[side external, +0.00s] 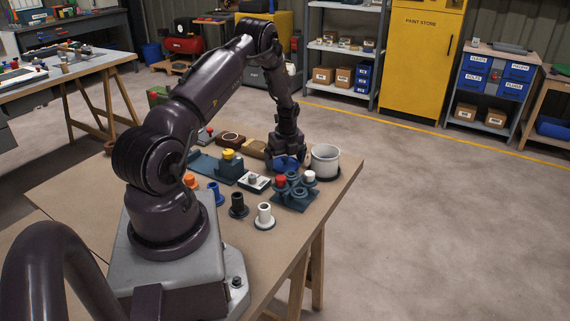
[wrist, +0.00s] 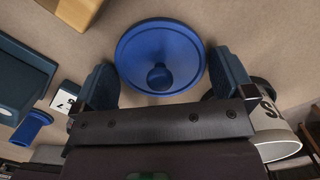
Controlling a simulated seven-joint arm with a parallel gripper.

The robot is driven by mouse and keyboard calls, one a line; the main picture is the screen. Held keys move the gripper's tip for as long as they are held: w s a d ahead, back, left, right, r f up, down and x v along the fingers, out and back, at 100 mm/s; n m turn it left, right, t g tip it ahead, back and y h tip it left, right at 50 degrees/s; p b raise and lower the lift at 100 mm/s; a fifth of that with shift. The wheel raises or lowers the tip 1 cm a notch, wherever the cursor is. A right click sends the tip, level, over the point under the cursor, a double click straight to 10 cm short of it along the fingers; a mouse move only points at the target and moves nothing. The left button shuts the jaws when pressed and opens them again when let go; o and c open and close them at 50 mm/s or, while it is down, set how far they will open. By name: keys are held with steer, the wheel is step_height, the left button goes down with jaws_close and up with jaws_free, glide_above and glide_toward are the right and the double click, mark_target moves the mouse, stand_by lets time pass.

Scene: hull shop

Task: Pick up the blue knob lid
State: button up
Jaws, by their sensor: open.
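The blue knob lid (wrist: 160,52) lies on the table in the wrist view, a round blue disc with a small round knob in its middle. In the side external view the lid (side external: 286,162) shows partly, below my gripper. My gripper (wrist: 167,82) is open. Its two dark fingers stand on either side of the lid's near part, with the knob between them. The fingers hold nothing. In the side external view my gripper (side external: 287,158) points down at the lid, and its fingertips are hard to tell apart from it.
A white pot (side external: 325,161) stands close to the right of my gripper. A dark rack (side external: 294,193) with red and white tops stands in front. Black (side external: 238,205) and white (side external: 265,215) flanged pieces stand nearer my base. A wooden block (wrist: 77,10) lies beyond the lid.

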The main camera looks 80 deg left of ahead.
steer(key=c, duration=0.5)
steer(key=shift+r, duration=0.15)
